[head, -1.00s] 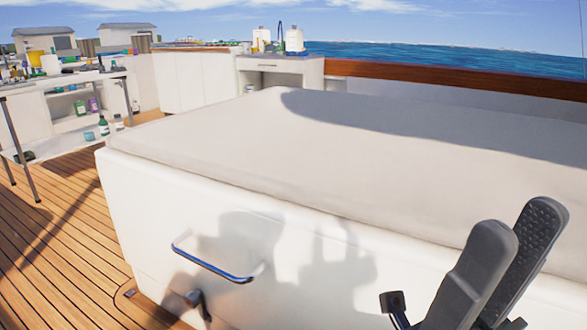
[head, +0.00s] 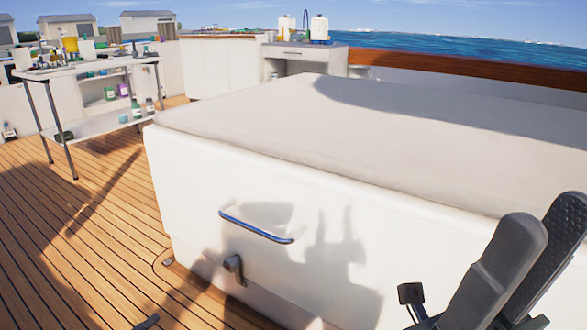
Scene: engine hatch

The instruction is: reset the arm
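My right gripper (head: 552,218) is at the lower right in the head view. Its two dark fingers stand apart, and the ridged inner pad of the far finger shows. Nothing is seen between them. It shows in front of the white engine hatch box (head: 190,195), apart from the blue handle (head: 255,228) on the box's front. A dark latch-like fitting (head: 234,268) sits below the handle. My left gripper cannot be made out. A small dark piece (head: 146,322) shows at the bottom edge, too cut off to identify.
A pale cushioned lid (head: 330,130) covers the box. A table (head: 85,66) with bottles and other items stands at the far left. White cabinets (head: 215,68) line the back. The wooden deck (head: 100,210) is open at the left.

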